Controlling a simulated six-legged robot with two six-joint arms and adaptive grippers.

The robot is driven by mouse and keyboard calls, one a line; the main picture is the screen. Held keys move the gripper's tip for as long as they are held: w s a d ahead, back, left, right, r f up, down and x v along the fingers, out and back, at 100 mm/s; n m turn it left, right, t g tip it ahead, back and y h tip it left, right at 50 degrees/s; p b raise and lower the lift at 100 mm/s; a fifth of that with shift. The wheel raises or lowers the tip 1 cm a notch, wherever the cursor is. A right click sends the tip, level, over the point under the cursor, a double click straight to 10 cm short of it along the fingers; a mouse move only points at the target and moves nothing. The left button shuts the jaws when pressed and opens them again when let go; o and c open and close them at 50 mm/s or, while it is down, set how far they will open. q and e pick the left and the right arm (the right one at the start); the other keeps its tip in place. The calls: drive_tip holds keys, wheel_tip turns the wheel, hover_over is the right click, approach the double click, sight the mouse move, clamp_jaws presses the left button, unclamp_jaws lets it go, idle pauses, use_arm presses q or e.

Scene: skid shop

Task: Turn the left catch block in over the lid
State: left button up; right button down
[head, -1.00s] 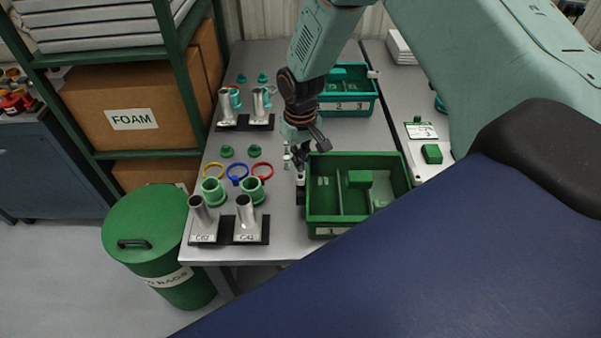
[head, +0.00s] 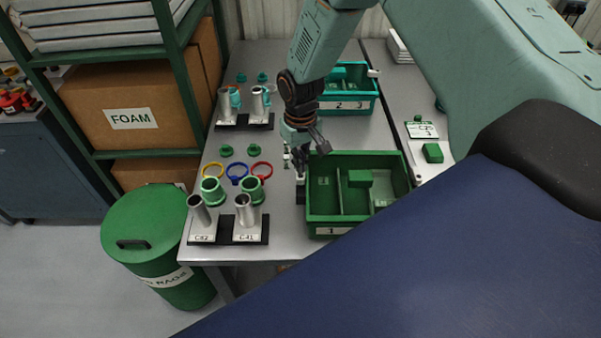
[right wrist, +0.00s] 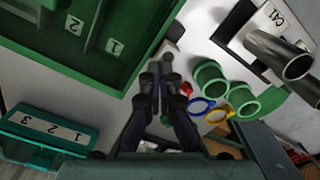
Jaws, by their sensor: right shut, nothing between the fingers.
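My right gripper (head: 299,160) points down just outside the left wall of the green crate (head: 360,221) marked 1. Its fingers are shut and empty; they also show close together in the right wrist view (right wrist: 164,82). A small pale block on a dark base (head: 300,181), which looks like the left catch block, sits just below the fingertips beside that wall. The gripper partly hides it, and I cannot tell if they touch. In the right wrist view, a small grey piece (right wrist: 174,33) lies beyond the fingertips. I cannot make out a separate lid. My left gripper is not in view.
Left of the gripper are green collars (head: 252,190), coloured rings (head: 237,171) and metal tubes on a black stand (head: 244,210). A teal bin (head: 348,105) marked 2 and 3 stands behind. Bare table (head: 285,218) lies in front, left of the crate.

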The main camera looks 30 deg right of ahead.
drive_tip(key=shift+f, duration=0.3)
drive_tip(key=shift+r, duration=0.1)
drive_tip(key=shift+r+p, duration=0.2)
drive_tip(key=shift+p, duration=0.1)
drive_tip(key=shift+w+a, duration=0.1)
idle(0.4)
drive_tip(key=shift+w+a+b, duration=0.15)
drive_tip(key=shift+w+b, duration=0.05)
drive_tip(key=shift+b, duration=0.1)
drive_tip(key=shift+w+a+b, duration=0.55)
drive_tip(key=shift+w+a, duration=0.15)
drive_tip(key=shift+a, duration=0.05)
drive_tip(key=shift+f, duration=0.1)
